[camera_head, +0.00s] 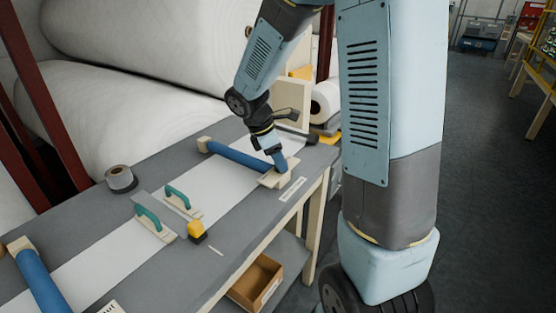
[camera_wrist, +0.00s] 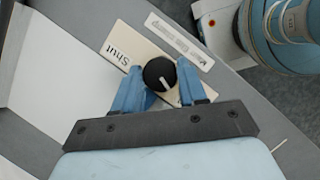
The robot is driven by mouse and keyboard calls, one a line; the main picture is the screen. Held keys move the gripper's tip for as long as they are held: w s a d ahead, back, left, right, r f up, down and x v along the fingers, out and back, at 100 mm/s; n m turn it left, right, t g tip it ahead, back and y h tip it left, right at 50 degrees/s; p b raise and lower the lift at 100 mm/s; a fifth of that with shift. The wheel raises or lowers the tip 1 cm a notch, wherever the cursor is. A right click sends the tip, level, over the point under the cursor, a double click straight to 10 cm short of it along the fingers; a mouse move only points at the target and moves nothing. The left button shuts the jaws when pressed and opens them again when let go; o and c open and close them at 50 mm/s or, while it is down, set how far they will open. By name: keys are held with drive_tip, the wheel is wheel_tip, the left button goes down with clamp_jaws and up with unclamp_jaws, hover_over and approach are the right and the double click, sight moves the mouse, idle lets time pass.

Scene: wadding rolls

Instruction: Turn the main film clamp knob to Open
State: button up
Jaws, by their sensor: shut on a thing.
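The main film clamp knob (camera_wrist: 158,70) is black and round with a white pointer mark. In the wrist view the mark points down and slightly right, away from the word "Shut" on the beige plate (camera_wrist: 118,48). Other lettering right of the knob is partly hidden by a finger. My gripper (camera_wrist: 161,76) is shut on the knob, one blue finger on each side. In the head view, my gripper (camera_head: 279,161) is at the plate at the right end of a blue roller (camera_head: 236,155); the knob is hidden there.
A white label strip (camera_wrist: 179,38) reading "Main film clamp" lies beside the plate. Another blue roller (camera_head: 42,282) lies front left.

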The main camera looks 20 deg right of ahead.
drive_tip(key=o, duration=1.1)
drive_tip(key=shift+a, duration=0.1)
drive_tip(key=shift+c, duration=0.2)
drive_tip(key=shift+r, duration=0.1)
drive_tip(key=v, duration=1.3)
drive_tip(key=shift+a+r, duration=0.15)
drive_tip(key=shift+r, duration=0.05)
drive_tip(key=s+d+r+m+t+y, duration=0.2)
drive_tip(key=s+r+m+t, duration=0.1)
drive_tip(key=s+m, duration=0.5)
drive_tip(key=s+d+r+m+t+y, duration=0.2)
drive_tip(key=s+m, duration=0.6)
drive_tip(key=s, duration=0.4)
drive_tip(key=shift+d+r+t, duration=0.45)
drive_tip(key=shift+d+t, duration=0.15)
drive_tip(key=shift+d, duration=0.1)
